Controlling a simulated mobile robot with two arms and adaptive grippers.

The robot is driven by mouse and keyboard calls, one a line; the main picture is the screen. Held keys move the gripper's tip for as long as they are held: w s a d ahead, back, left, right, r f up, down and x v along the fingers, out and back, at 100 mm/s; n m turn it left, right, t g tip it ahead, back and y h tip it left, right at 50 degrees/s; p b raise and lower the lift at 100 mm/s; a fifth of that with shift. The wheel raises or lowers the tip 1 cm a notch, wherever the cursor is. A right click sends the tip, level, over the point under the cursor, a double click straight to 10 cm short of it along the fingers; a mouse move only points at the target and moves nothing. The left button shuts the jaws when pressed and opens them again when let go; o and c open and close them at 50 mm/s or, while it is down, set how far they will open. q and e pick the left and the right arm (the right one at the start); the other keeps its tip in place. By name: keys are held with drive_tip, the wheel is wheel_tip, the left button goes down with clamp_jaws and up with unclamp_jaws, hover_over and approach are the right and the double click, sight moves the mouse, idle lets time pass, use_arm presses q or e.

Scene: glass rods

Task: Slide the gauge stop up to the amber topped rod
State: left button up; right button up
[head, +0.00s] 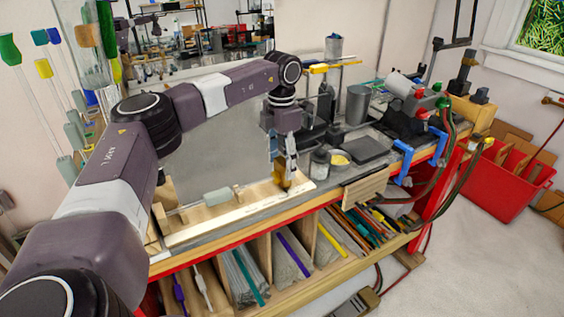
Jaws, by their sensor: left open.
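My left gripper (285,172) reaches down over the far end of a pale wooden board (240,212) on the bench. Its jaws are open. A small amber-brown piece (283,182) shows right at the fingertips; I cannot tell whether it is the gauge stop or a rod's top, or whether the fingers touch it. A rod with a grey-green sleeve (217,196) lies along the board, left of the gripper. A rod with an amber-brown top (88,35) stands at the upper left, behind my arm. My right gripper is not in view.
Small jars (320,164) and a dark flat plate (368,150) stand just right of the gripper. A grey upright panel (215,150) is behind the board. Shelves of rods (290,262) lie below the bench. A red bin (507,182) is on the floor at right.

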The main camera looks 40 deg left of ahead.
sight(282, 161)
use_arm(q)
drive_tip(key=shift+w+r, duration=0.1)
drive_tip(key=shift+r, duration=0.1)
wheel_tip(282, 161, up, 12)
drive_tip(key=shift+f, duration=0.2)
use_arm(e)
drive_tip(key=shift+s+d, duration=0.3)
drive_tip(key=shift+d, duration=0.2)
